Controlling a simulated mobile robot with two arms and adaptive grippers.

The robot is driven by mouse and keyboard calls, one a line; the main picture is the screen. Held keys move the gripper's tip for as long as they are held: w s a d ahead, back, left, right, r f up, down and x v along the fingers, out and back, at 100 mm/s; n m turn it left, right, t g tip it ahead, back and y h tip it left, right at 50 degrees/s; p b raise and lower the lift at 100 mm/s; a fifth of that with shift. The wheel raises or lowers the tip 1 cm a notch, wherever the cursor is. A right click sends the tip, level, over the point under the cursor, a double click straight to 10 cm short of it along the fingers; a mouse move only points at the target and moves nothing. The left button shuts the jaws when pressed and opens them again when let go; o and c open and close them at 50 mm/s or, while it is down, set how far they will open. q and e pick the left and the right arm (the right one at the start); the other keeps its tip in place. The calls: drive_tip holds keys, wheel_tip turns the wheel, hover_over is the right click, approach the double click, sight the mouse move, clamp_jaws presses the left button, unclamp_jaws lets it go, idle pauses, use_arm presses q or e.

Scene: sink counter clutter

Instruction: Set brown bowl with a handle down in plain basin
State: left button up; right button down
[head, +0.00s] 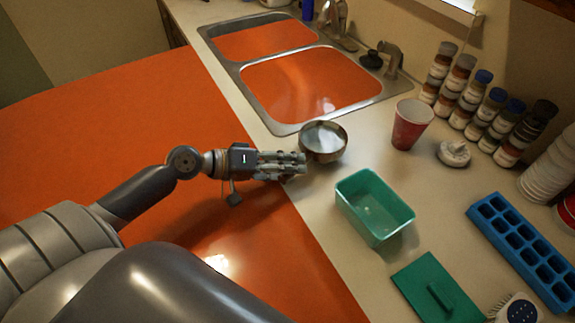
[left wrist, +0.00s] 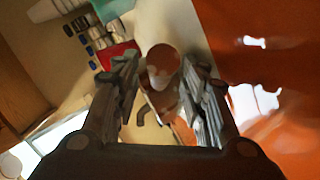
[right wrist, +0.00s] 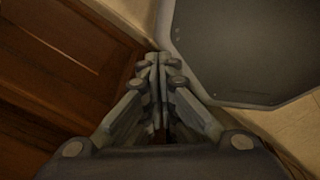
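The brown bowl (head: 323,152) stands on the counter near its front edge, just below the sink; its inside looks pale and shiny. My left gripper (head: 300,162) is beside the bowl, at its lower left in the head view. In the left wrist view the fingers (left wrist: 160,66) are apart, with the bowl (left wrist: 163,56) showing in the gap; I cannot tell if they touch it. The handle is not clear. The sink has a larger near basin (head: 310,85) and a smaller far basin (head: 262,40), both orange inside. My right gripper (right wrist: 156,62) is shut and empty.
A teal tub (head: 375,205) stands right of my left gripper, with a green lid (head: 437,288) nearby. A red cup (head: 411,124), a white lump (head: 453,153), several spice jars (head: 465,95) and a blue ice tray (head: 520,245) occupy the right.

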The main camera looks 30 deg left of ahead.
use_arm(q)
drive_tip(key=b+v, duration=0.1)
drive_tip(key=v, duration=1.1)
drive_tip(key=shift+r+b, duration=0.2)
drive_tip(key=shift+b, duration=0.1)
